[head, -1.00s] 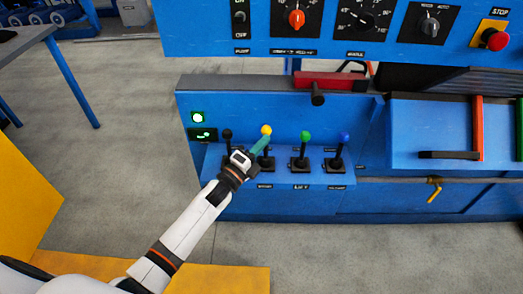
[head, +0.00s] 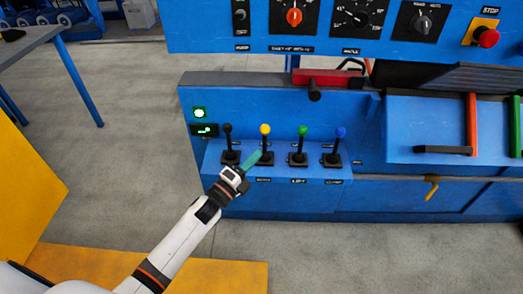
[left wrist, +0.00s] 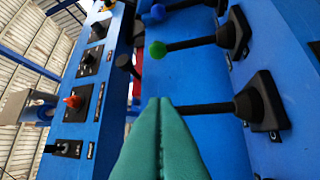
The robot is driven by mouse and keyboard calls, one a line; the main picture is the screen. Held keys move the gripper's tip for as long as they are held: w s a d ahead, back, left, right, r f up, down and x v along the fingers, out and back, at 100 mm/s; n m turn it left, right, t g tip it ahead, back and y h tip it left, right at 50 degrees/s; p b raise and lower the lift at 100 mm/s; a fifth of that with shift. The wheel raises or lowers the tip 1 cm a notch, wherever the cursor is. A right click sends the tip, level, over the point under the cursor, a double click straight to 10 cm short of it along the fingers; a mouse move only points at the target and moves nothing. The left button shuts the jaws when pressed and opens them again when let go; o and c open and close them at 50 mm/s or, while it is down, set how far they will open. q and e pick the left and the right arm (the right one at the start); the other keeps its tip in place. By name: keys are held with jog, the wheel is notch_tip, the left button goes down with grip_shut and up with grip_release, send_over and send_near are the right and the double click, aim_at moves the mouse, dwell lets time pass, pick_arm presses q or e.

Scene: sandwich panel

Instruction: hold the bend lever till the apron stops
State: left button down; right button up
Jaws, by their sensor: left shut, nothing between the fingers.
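Four levers stand in a row on the blue control ledge: black (head: 227,130), yellow (head: 265,130), green (head: 303,131) and blue (head: 341,132). Their labels are too small to read surely. My left gripper (head: 256,156), with teal fingers, is shut and empty just in front of and below the yellow knob. In the left wrist view the shut fingers (left wrist: 160,130) cover the near lever's knob, and its black shaft (left wrist: 212,108) shows beside them. I cannot tell whether they touch it. The green knob (left wrist: 158,49) is beyond. I cannot pick out the apron. My right gripper is out of view.
A lit green lamp (head: 200,112) and a small display (head: 204,130) sit left of the levers. An upper panel with dials and a red stop button (head: 488,37) overhangs.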

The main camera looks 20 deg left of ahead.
pick_arm(q)
jog(key=v, duration=0.6)
jog(key=shift+r, duration=0.15)
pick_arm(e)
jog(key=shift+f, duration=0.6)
pick_arm(q)
jog(key=shift+s, duration=0.1)
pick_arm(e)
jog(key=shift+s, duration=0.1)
